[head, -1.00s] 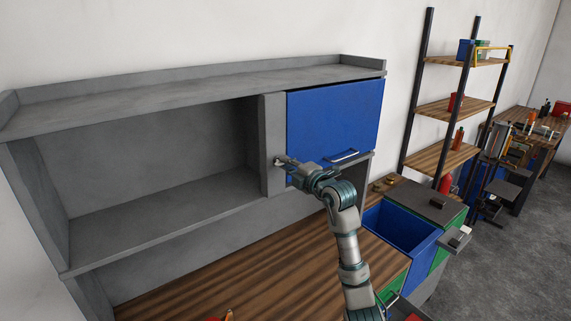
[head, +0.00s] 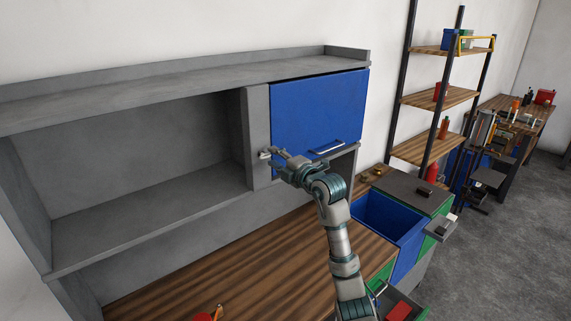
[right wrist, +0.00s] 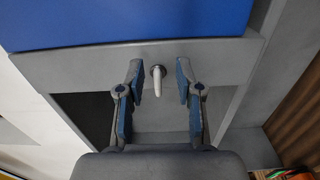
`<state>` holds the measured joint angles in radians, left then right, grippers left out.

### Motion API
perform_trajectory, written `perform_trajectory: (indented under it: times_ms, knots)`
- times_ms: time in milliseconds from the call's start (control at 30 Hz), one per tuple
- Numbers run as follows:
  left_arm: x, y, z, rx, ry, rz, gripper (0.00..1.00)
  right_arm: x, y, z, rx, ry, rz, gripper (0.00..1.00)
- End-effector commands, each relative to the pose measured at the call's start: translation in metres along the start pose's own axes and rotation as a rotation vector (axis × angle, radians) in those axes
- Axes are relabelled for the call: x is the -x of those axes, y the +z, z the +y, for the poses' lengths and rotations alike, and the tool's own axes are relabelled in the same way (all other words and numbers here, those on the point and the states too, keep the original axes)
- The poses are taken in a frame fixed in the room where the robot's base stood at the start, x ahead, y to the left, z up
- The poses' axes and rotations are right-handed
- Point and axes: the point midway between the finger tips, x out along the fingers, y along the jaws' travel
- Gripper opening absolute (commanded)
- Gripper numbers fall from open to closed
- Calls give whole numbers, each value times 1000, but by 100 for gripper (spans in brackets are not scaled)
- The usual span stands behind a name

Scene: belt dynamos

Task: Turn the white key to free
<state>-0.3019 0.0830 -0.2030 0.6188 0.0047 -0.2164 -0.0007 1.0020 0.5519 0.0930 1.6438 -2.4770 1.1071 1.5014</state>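The white key (right wrist: 157,82) sticks out of a grey panel (right wrist: 225,58) beside the blue door. In the right wrist view it stands between the two fingers of my right gripper (right wrist: 156,85), with a gap on each side. The gripper is open and does not touch it. In the head view the key (head: 264,154) is a small pale spot on the grey upright left of the blue door (head: 320,110), at the fingertips of my right gripper (head: 275,156). My left gripper is out of view.
The blue door has a metal handle (head: 328,147) just right of my right gripper. An open grey shelf (head: 150,205) lies to the left. A wooden worktop (head: 250,255) runs below, with a blue bin (head: 390,218) at its right.

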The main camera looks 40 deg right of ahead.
Motion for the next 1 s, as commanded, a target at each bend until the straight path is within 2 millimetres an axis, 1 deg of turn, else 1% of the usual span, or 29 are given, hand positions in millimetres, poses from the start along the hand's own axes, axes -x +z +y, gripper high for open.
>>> perform_trajectory:
  times_ms: [167,300,400,500,600,700,1000]
  knots:
    - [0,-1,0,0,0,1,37,34,1,0,4,2,-2,35]
    - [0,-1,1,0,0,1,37,67,4,-2,2,1,-3,35]
    - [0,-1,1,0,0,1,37,86,5,-2,0,1,-3,35]
    - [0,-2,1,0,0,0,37,100,6,-3,-2,0,-3,35]
    - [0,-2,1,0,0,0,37,109,6,-3,-3,-1,-3,35]
    - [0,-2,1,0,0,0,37,112,6,-3,-3,0,-3,35]
    - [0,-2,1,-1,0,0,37,113,4,-2,-1,0,-2,35]
